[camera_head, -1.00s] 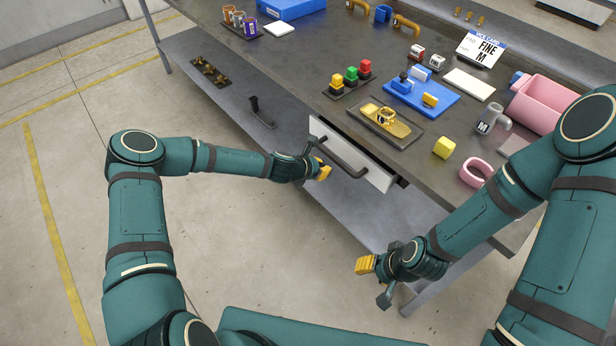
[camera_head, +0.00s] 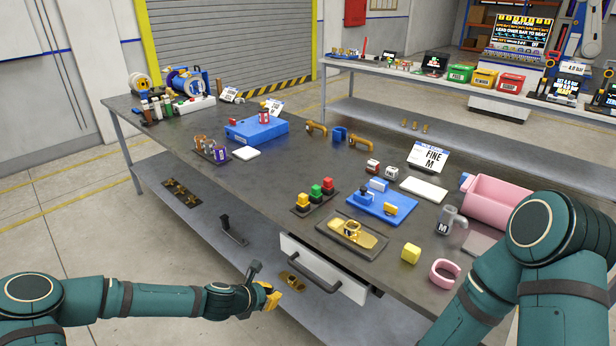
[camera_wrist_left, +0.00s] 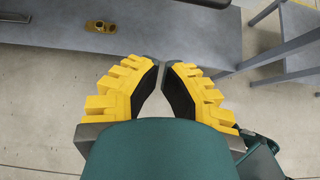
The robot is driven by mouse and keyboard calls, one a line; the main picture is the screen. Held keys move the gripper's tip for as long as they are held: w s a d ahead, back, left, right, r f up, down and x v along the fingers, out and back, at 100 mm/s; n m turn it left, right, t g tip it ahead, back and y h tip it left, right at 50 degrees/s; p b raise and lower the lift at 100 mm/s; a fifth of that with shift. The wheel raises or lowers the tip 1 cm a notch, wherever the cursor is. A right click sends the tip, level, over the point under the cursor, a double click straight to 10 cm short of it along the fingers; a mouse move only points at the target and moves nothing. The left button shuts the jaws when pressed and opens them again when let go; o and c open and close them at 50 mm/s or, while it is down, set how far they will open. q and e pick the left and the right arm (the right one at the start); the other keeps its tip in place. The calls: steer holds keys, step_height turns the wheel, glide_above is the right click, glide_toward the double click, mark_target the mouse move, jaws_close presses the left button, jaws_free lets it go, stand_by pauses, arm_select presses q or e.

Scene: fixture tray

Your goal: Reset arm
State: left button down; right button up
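My left gripper (camera_head: 270,297) is at the lower left of the bench, low and in front of its lower shelf. Its yellow fingers (camera_wrist_left: 162,68) show in the left wrist view with a narrow empty gap between their dark pads, so it is slightly open and holds nothing. It is apart from the white drawer (camera_head: 338,281) and its dark handle (camera_head: 313,273). The drawer front stands out a little from the bench. My right arm comes in at the right, and its gripper is below the picture edge.
A brass piece (camera_head: 293,281) lies on the lower shelf, also in the wrist view (camera_wrist_left: 100,26). Floor at left is clear.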

arm_select(q)
steer(key=s+d+f+m+g, duration=0.25)
steer(key=s+d+m, duration=0.25)
steer(key=s+m, duration=0.25)
steer(key=s+a+f+m+g+y, duration=0.1)
steer(key=s+m+g+y, duration=0.1)
steer(key=s+m, duration=1.4)
steer(key=m+g, duration=0.1)
steer(key=m, duration=0.2)
steer(key=shift+s+g, duration=0.3)
steer(key=shift+g, duration=0.05)
steer(key=shift+a+f, duration=0.1)
